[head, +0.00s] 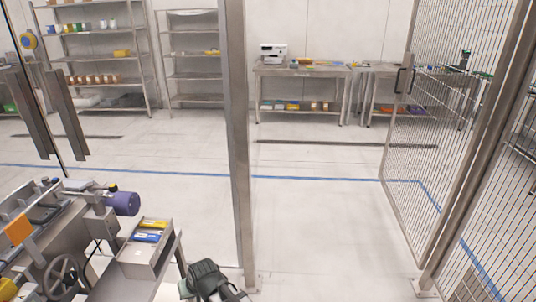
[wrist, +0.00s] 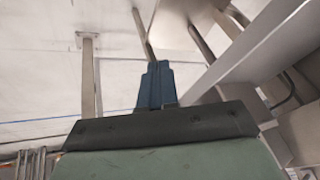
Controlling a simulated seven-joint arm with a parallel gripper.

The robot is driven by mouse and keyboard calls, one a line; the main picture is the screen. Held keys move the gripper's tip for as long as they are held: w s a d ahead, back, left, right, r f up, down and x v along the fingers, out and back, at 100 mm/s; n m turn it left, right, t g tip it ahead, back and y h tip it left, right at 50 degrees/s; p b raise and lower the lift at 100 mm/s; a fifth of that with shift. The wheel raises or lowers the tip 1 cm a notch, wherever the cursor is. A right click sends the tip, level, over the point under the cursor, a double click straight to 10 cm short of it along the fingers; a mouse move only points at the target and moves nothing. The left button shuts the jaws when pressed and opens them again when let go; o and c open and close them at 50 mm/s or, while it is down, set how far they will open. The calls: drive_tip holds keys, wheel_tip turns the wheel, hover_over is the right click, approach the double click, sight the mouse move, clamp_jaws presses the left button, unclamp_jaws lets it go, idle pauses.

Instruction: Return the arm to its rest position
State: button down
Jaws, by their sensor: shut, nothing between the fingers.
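My gripper (wrist: 158,68) shows in the wrist view as a pair of dark blue fingers side by side, shut, with nothing between them. A dark grey part at the bottom middle of the head view looks like part of my arm, cut off by the frame edge. The fingers cannot be made out in the head view. In the wrist view, pale floor or wall surfaces and metal posts lie beyond the fingertips, and I see nothing touching them.
A metal bin (head: 145,254) with yellow and blue packs stands beside a machine with a purple motor (head: 122,204) at lower left. A metal post (head: 240,150) rises close by. A mesh gate (head: 415,150) stands right. Shelves (head: 100,55) and a table (head: 300,70) line the back; mid-floor is clear.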

drive_tip(key=w+d+f+m+h, duration=0.1)
drive_tip(key=w+d+f, duration=0.1)
drive_tip(key=d, duration=0.6)
drive_tip(key=w+d+f+m+h, duration=0.1)
drive_tip(key=w+d, duration=0.1)
drive_tip(key=d, duration=0.5)
drive_tip(key=w+d+f+m+h, duration=0.1)
drive_tip(key=w+d+f, duration=0.15)
drive_tip(key=d, duration=0.55)
drive_tip(key=s+d+f+m+g+h, duration=0.1)
drive_tip(key=d+f, duration=0.1)
drive_tip(key=d, duration=0.9)
drive_tip(key=s+d+f+m+g+h, duration=0.1)
drive_tip(key=s+d+m+g, duration=0.1)
drive_tip(key=d, duration=0.9)
drive_tip(key=s+f+g, duration=0.3)
drive_tip(key=s+f, duration=0.7)
drive_tip(key=s, duration=0.5)
drive_tip(key=s+f+g, duration=0.3)
drive_tip(key=s+f, duration=0.8)
drive_tip(key=s, duration=0.4)
drive_tip(key=shift+g, duration=0.4)
